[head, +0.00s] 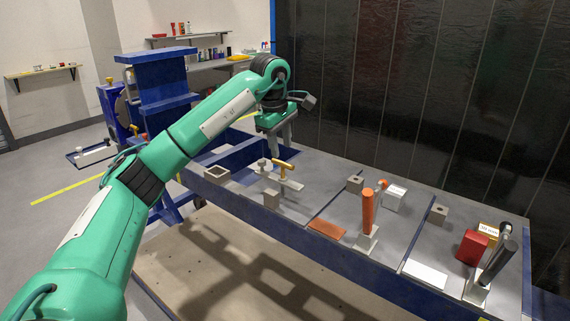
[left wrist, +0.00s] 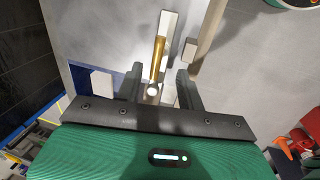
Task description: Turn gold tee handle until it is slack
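The gold tee handle (head: 283,166) is a short gold crossbar on a pale stem, standing on the left section of the grey bench. It also shows in the left wrist view (left wrist: 158,58), its bar running away from me. My left gripper (head: 276,142) points down just above and behind the handle. In the left wrist view its two dark fingers (left wrist: 160,88) are spread apart, with the gold bar in line with the gap and its near end close to the fingertips. I see no contact. My right gripper is in neither view.
A dark wall stands behind.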

